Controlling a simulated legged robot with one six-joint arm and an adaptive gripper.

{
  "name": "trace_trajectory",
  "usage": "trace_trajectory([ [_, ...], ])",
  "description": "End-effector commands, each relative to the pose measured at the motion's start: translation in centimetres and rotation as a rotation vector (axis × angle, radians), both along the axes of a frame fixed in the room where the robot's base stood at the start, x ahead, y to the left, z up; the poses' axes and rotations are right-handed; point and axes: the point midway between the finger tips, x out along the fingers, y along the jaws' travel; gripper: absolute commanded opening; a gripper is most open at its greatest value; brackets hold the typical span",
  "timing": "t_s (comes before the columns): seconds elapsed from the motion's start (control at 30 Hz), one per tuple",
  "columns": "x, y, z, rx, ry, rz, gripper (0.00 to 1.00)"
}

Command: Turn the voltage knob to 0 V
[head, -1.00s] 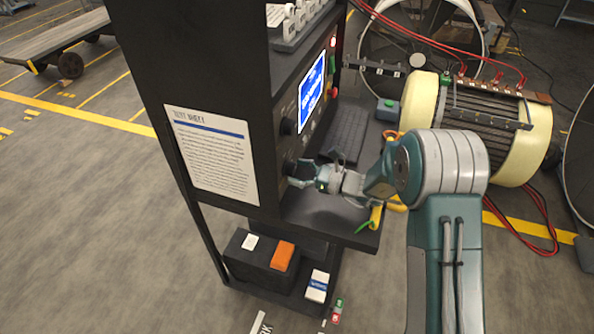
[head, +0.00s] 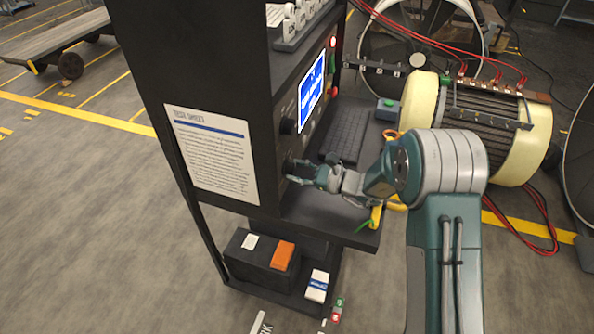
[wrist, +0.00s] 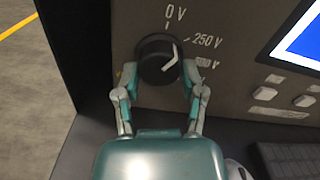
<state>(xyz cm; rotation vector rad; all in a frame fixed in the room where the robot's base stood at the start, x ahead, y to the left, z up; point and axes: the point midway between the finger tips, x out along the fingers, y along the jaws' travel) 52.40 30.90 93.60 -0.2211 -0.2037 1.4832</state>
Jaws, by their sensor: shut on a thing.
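The voltage knob (wrist: 157,57) is round and black, on the dark panel of the test cabinet. The panel around it reads 0 V at the top, 250 V at the upper right and a third, partly blurred label below that. The knob's white mark sits on its right side, toward the 250 V side; its exact direction is hard to tell. My gripper (wrist: 158,76) has one finger on each side of the knob, shut on it. In the head view my gripper (head: 291,172) is at the panel's lower front, and the knob there is mostly hidden.
A blue screen (head: 311,94) and push buttons (wrist: 265,93) are right of the knob. Another black knob (head: 288,126) sits above my gripper. A motor (head: 485,125) stands to the right.

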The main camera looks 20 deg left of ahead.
Motion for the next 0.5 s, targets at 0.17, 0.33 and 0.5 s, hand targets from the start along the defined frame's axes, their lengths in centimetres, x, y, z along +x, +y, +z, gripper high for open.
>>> trace_trajectory([
  [0.17,0.18,0.03,0.12,-0.011,-0.157,-0.004,0.05],
  [0.33,0.20,0.02,0.13,-0.022,-0.291,-0.004,0.05],
  [0.5,0.21,0.02,0.13,-0.030,-0.399,-0.004,0.05],
])
